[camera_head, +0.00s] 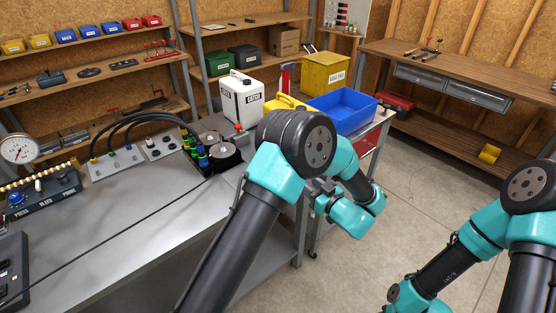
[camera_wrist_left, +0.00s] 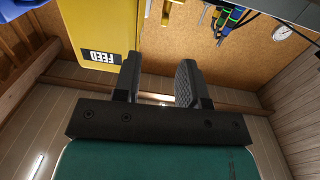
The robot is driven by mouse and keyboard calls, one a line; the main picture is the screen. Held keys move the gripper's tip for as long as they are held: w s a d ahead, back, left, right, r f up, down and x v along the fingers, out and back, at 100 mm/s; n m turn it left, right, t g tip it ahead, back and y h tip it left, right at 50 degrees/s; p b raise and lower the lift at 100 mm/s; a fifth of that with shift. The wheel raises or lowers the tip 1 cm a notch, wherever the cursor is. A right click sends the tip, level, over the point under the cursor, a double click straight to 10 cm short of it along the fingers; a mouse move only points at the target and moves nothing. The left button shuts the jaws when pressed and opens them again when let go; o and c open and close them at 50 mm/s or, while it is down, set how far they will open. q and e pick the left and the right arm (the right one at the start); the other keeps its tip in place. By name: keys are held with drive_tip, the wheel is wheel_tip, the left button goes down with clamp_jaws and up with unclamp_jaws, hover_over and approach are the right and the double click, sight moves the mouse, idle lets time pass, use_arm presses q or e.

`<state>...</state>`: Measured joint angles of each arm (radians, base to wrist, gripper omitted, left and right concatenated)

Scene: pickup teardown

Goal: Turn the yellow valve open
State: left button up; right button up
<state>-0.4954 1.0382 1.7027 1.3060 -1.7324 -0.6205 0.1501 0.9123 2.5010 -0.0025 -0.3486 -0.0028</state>
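No yellow valve can be made out for certain. A cluster of fittings (camera_head: 197,150) with yellow, green and blue parts stands on the metal bench in the head view. Blue, green and yellow parts (camera_wrist_left: 228,18) also show at the top of the left wrist view. My left gripper (camera_wrist_left: 160,70) has its two dark fingers apart with nothing between them. In the head view my left arm's wrist end hangs right of the bench edge, away from the fittings, and its fingers are hard to see. My right arm shows at the lower right, with its gripper outside the frame.
A white jug (camera_head: 242,100), a yellow bin (camera_head: 325,73) and a blue tray (camera_head: 345,108) stand beyond my left arm. A pressure gauge (camera_head: 19,149) and control box (camera_head: 43,192) sit at the left. The bench front (camera_head: 120,225) is mostly clear, crossed by a thin cable.

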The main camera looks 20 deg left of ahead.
use_arm(q)
drive_tip(key=shift+s+d+r+n+g+y, duration=0.4)
drive_tip(key=shift+s+d+r, duration=0.05)
drive_tip(key=shift+d+r, duration=0.2)
drive_tip(key=shift+a, duration=0.1)
drive_tip(key=x, duration=1.7)
drive_tip(key=shift+w+a, duration=0.15)
clamp_jaws()
